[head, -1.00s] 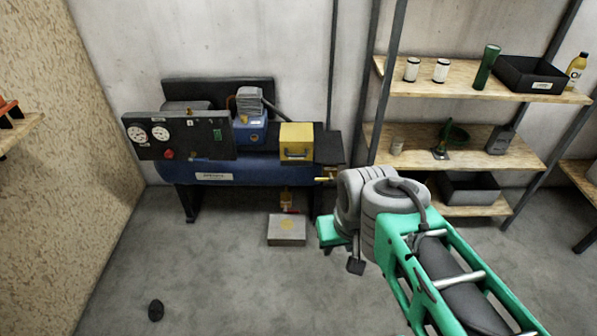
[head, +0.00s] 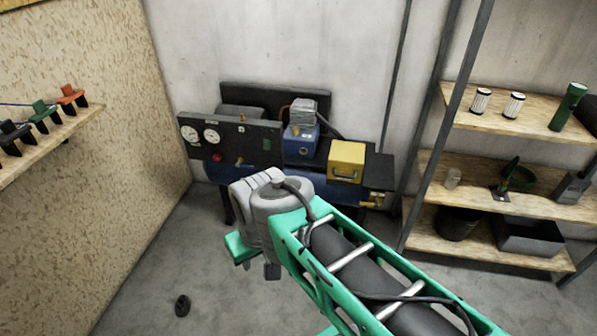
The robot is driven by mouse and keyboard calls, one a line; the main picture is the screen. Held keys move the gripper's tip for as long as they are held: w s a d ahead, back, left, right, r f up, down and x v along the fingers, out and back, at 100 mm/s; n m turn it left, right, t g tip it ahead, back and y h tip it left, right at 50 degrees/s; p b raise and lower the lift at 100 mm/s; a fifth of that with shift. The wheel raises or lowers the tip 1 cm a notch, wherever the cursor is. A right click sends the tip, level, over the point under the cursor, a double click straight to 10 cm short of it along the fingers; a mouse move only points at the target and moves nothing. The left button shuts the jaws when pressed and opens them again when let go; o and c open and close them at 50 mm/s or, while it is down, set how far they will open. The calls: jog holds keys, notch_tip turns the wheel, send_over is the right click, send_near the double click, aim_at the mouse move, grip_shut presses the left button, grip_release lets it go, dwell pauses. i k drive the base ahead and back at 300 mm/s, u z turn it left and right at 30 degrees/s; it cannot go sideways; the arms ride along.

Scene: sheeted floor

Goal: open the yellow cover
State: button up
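The yellow cover (head: 347,160) is a box-like lid with a dark handle on its front. It sits closed on top of the blue compressor (head: 335,193), right of the blue motor (head: 300,141). My green and grey arm reaches in from the lower right and hides part of the compressor's tank. The arm's grey wrist joint is left of and nearer than the cover, apart from it. A green part of my arm shows at its far end, but the fingers of my gripper are not visible.
A black panel with gauges (head: 228,141) stands left of the motor. Wooden shelves (head: 520,125) with cans and bins stand at the right. A wall shelf (head: 52,150) with clamps is at the left. A small dark object (head: 182,305) lies on the floor.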

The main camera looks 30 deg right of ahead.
aim_at(346, 159)
jog(key=u, duration=0.2)
jog(key=i, duration=1.3)
jog(key=z, duration=0.65)
